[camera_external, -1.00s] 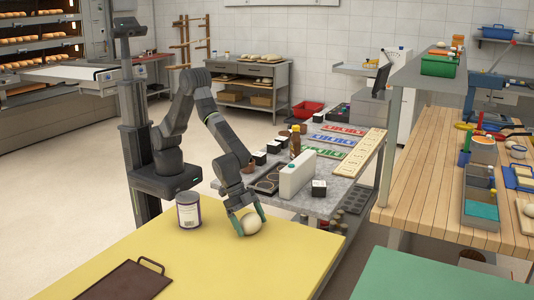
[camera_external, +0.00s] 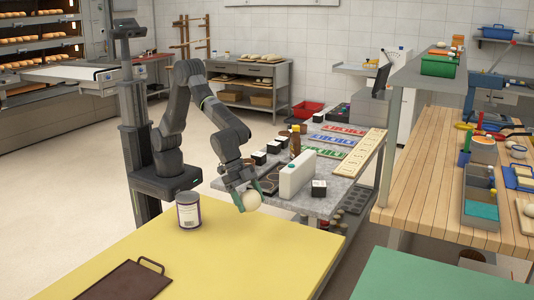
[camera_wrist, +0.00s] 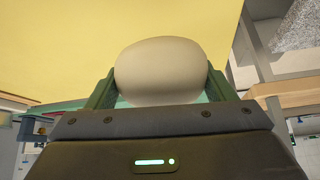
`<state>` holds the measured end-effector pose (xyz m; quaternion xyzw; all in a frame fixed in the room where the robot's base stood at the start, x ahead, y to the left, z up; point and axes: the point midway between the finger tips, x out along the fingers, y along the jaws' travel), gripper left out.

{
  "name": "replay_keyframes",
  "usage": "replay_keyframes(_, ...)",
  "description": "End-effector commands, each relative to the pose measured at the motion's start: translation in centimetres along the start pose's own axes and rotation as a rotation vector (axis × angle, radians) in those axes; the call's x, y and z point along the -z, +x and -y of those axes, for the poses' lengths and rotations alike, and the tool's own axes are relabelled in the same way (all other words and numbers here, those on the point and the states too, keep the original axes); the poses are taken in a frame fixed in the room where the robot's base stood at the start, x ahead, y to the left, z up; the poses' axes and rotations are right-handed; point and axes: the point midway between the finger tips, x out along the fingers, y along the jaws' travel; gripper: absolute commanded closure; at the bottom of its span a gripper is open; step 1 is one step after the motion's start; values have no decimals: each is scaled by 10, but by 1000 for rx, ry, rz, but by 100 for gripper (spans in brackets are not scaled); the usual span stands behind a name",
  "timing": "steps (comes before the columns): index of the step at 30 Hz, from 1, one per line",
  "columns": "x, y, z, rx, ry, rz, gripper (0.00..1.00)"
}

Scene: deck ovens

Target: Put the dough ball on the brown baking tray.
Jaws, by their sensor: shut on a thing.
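The dough ball (camera_external: 250,200) is pale and round. My gripper (camera_external: 247,201) is shut on it and holds it above the yellow tabletop. In the wrist view the dough ball (camera_wrist: 161,72) sits between the two green fingers of my gripper (camera_wrist: 160,85), touching both. The brown baking tray (camera_external: 122,283) lies flat on the yellow table at the lower left, with a raised handle at its far end. Its near part is cut off by the picture's edge. The dough ball is to the right of the tray and well apart from it.
A can (camera_external: 188,211) with a pale label stands on the yellow table (camera_external: 230,262) between the tray and my gripper, near the back edge. A grey table (camera_external: 316,208) behind holds a white container (camera_external: 297,175) and small dark boxes. The yellow table's middle is clear.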

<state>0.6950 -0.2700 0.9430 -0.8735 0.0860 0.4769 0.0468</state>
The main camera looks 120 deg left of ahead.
Motion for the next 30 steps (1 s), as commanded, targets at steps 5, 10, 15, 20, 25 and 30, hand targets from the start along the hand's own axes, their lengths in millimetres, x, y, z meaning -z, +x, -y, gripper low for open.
replay_keyframes(5, 7, -10, -1, -1, 1, -1, 50)
replay_keyframes(10, 10, -9, -28, -27, 44, 2, 50)
replay_keyframes(15, 15, -9, -103, -104, 165, 6, 50)
replay_keyframes(20, 10, -15, -191, -195, 308, 7, 50)
replay_keyframes(25, -7, -27, -280, -290, 453, 6, 50)
replay_keyframes(30, -27, -40, -347, -365, 566, 3, 50)
